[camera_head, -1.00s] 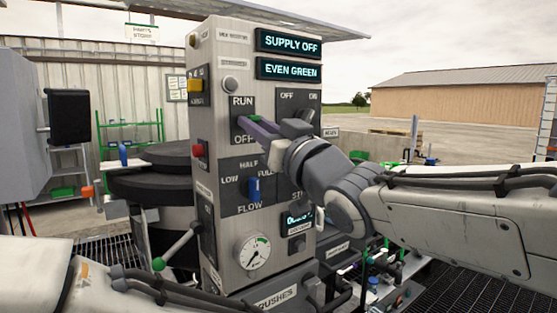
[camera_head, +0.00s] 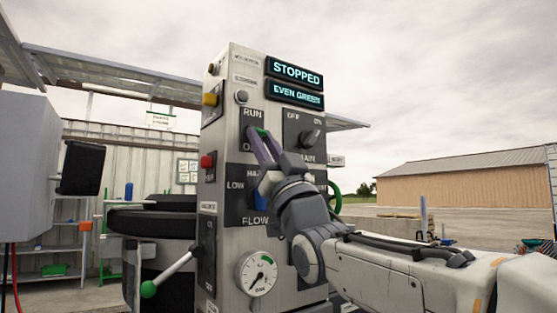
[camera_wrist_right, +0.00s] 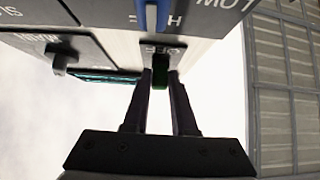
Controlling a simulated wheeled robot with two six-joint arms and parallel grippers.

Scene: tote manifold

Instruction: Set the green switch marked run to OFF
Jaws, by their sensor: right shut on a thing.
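The green run switch (camera_head: 263,132) is on the upper left plate of the grey control panel (camera_head: 226,110), under the RUN label. My right gripper (camera_head: 259,144) reaches it from below, its fingers shut on the green handle. In the right wrist view the green handle (camera_wrist_right: 160,74) sits between the two fingertips (camera_wrist_right: 160,80), close to the OFF label (camera_wrist_right: 163,49). The fingers and the viewing angle partly hide the switch, so its exact setting is hard to read. The top display (camera_head: 297,72) reads STOPPED. My left gripper is out of view.
A black main knob (camera_head: 310,137) is right of the run switch. The blue flow lever (camera_wrist_right: 152,15) is below it, mostly hidden by my gripper in the head view. A red button (camera_head: 207,161), yellow knob (camera_head: 210,99) and green-tipped lever (camera_head: 148,289) are on the panel's left side.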

